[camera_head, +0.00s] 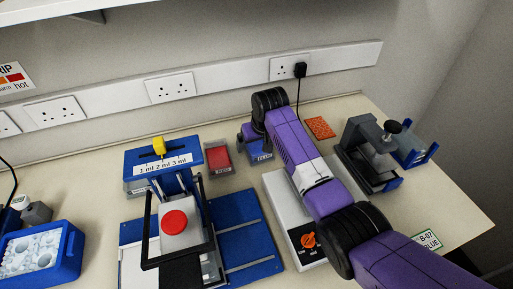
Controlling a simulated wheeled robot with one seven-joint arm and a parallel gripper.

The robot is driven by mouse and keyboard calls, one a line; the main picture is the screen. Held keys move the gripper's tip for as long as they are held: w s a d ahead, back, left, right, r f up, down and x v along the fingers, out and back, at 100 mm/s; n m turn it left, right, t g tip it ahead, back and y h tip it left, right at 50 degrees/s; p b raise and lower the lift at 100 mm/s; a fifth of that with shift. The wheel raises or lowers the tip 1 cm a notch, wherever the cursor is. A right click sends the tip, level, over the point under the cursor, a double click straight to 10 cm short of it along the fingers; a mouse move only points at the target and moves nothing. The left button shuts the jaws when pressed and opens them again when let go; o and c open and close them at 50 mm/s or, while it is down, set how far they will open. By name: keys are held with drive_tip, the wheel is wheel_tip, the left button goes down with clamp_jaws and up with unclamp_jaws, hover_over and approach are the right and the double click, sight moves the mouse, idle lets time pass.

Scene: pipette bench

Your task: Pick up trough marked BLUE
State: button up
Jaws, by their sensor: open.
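A small trough with a blue face (259,152) stands at the back of the bench, right of a red-filled trough (218,158). I cannot read a mark on it. My purple arm reaches in from the lower right, and its end, my gripper (250,137), is over the blue trough's back left side. It partly hides the trough. My gripper is open; its fingertips are hard to make out, and I cannot tell whether they touch the trough. A green-edged card reading "B-07 BLUE" (428,241) lies near the bench's right edge.
A white device with an orange knob (307,241) stands under my arm. A grey press-like device (370,155) is at right. A blue rack marked 1 ml, 2 ml, 3 ml (162,162) and a red-button frame (175,222) are at left. A blue ice tub (40,253) is far left.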

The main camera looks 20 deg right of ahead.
sight(257, 149)
drive_tip(key=c, duration=1.4)
drive_tip(key=shift+r, duration=0.1)
wheel_tip(257, 149, up, 10)
drive_tip(key=shift+r+b, duration=0.2)
drive_tip(key=shift+b, duration=0.65)
drive_tip(key=shift+r, duration=0.1)
drive_tip(key=shift+r+p, duration=1.4)
drive_tip(key=shift+p, duration=0.4)
